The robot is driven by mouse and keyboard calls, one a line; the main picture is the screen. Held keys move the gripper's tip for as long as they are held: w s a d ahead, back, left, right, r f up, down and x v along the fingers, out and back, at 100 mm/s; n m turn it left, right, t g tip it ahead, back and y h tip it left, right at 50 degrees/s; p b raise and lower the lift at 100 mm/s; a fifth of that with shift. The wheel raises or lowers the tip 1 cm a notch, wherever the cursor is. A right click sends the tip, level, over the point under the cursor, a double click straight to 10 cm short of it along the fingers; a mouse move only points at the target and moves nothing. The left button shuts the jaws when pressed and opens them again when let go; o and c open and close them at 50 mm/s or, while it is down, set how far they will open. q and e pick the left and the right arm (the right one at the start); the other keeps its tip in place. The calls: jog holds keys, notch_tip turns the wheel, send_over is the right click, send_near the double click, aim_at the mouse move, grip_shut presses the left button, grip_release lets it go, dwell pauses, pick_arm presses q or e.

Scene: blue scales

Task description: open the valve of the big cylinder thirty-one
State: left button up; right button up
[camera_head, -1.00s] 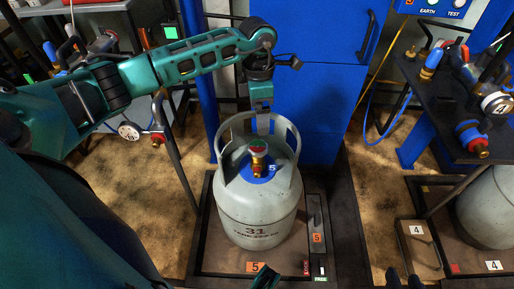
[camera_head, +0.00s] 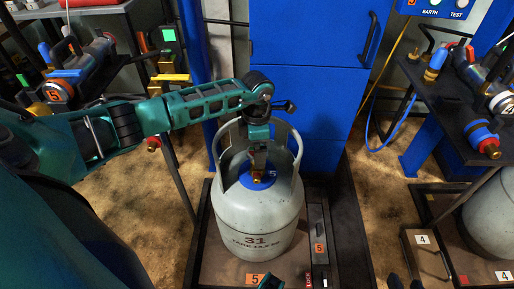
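The big grey cylinder (camera_head: 255,222), marked 31, stands upright on a dark platform. Its valve (camera_head: 257,179) sits on a blue collar inside the open guard ring; brass shows low down, and the top is covered by my gripper. My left gripper (camera_head: 258,156), on the teal arm from the left, points down inside the ring at the valve top. Its fingers are too small and covered to tell whether they grip. Two dark tips at the bottom edge may be my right gripper (camera_head: 405,281); little of it shows.
A blue cabinet (camera_head: 305,95) stands close behind the cylinder. A dark bench with fittings (camera_head: 481,138) and another grey cylinder (camera_head: 492,215) are at the right. A bench with fittings (camera_head: 66,84) is at the left. An orange 5 plate (camera_head: 255,280) lies in front.

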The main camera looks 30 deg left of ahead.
pick_arm(q)
jog(key=c, duration=1)
jog(key=shift+c, duration=0.2)
